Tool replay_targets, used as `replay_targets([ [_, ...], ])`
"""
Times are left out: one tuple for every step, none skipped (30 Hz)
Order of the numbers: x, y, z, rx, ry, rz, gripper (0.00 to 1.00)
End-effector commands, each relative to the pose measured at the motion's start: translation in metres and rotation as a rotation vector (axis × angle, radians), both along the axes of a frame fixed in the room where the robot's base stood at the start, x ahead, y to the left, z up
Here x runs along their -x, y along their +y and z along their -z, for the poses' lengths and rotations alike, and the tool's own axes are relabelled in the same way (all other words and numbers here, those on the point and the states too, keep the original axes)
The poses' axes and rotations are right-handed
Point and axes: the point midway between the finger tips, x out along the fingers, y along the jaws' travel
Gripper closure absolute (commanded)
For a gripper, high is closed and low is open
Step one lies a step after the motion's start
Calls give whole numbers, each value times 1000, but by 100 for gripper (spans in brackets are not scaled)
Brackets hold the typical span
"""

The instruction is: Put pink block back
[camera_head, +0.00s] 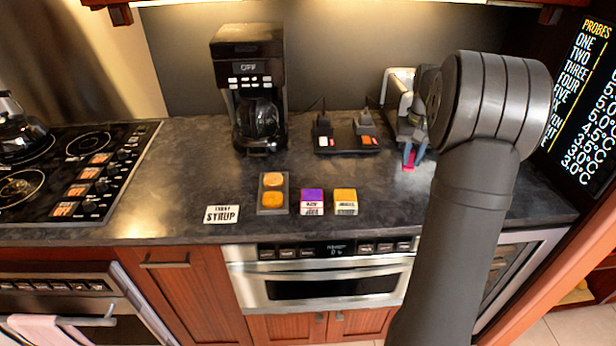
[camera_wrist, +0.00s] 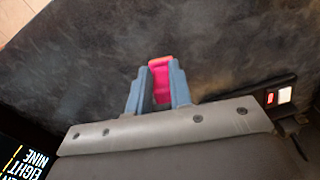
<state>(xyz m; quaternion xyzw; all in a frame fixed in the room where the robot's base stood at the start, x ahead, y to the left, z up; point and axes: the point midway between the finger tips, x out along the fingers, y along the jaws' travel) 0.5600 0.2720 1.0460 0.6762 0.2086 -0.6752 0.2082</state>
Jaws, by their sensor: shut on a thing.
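The pink block (camera_wrist: 160,64) is between the two blue fingers of my gripper (camera_wrist: 158,88) in the wrist view. The fingers are shut on it, and its far end sticks out past their tips. In the head view, the pink block (camera_head: 408,161) and my gripper (camera_head: 412,158) show small at the right, over the dark counter, partly behind my arm. I cannot tell whether the block touches the counter.
A purple block (camera_head: 312,201) and a yellow block (camera_head: 345,202) stand right of a grey tray (camera_head: 264,207) with orange pieces. A black stand (camera_head: 346,140) is left of my gripper. A coffee maker (camera_head: 252,90) stands at the back.

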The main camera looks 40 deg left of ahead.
Motion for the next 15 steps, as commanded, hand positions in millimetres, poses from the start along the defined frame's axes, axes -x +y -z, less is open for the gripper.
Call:
replay_targets([
  [14, 25, -6, -1, -2, -31, 100],
  [22, 37, -9, -1, -2, -45, 100],
  [32, 52, -14, -2, -3, -64, 100],
  [40, 63, -17, -2, -3, -76, 100],
  [48, 72, -20, -2, -3, -89, 100],
  [58, 85, -24, -1, -2, -106, 100],
  [65, 93, -26, -1, -2, -118, 100],
  [72, 100, -29, -2, -3, -128, 100],
  [80, 109, -32, -1, -2, -142, 100],
  [86, 114, -34, -1, -2, -151, 100],
  [91, 119, -36, -1, -2, -159, 100],
  [96, 125, -39, 0, -1, -168, 100],
  [100, 128, -40, 0, -1, -173, 100],
  [103, 131, -41, 0, -1, -178, 100],
  [106, 134, -42, 0, -1, -182, 100],
])
